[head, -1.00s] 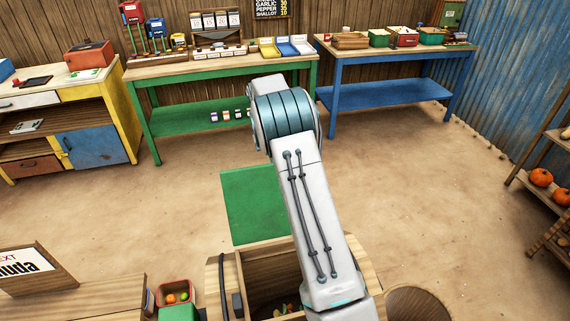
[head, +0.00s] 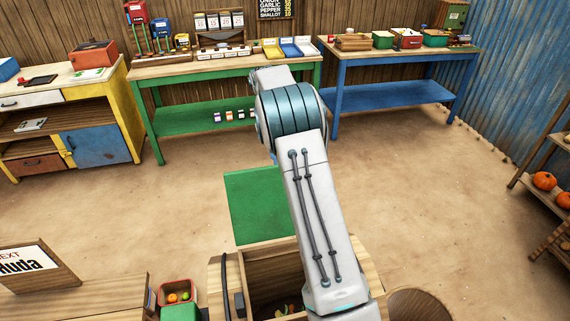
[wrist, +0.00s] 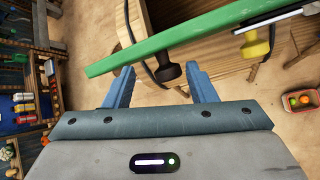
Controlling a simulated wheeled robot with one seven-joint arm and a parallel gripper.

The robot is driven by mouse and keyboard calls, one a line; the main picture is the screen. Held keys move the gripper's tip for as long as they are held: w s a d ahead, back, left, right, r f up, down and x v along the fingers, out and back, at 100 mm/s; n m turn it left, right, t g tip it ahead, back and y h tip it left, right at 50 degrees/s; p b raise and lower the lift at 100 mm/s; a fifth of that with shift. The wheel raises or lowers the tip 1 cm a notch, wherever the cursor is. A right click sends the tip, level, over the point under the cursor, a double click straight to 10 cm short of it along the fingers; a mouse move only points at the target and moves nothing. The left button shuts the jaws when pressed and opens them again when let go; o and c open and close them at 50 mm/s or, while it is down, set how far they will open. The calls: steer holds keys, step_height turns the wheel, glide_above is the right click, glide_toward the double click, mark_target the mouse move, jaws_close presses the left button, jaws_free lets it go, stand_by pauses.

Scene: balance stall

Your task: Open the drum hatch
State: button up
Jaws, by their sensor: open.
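The wooden drum (head: 216,287) stands at the bottom of the head view, its opening showing produce inside. The green hatch panel (head: 256,205) lies beyond the opening, swung away from it. In the wrist view the green hatch (wrist: 185,43) shows nearly edge-on as a long slanted bar. A dark knob (wrist: 169,71) sticks out from its underside. My gripper (wrist: 160,72) is open, with its blue fingers on either side of the knob; I see no clear contact. The arm hides the gripper in the head view.
A yellow knob (wrist: 256,44) sits right of the fingers. A crate of produce (head: 177,295) stands left of the drum. The green table (head: 215,70) and blue table (head: 400,52) stand at the back. The floor between is clear.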

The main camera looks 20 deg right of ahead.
steer(key=s+d+r, duration=0.4)
steer(key=d, duration=0.1)
steer(key=s+d+r, duration=0.1)
steer(key=s+d, duration=0.1)
steer(key=d, duration=0.1)
steer(key=shift+d+r, duration=0.1)
steer(key=shift+r, duration=0.3)
steer(key=shift+s+d+r, duration=0.1)
steer(key=shift+s+r, duration=0.1)
steer(key=shift+s, duration=0.05)
steer(key=shift+s+d+r, duration=0.15)
steer(key=shift+d, duration=0.15)
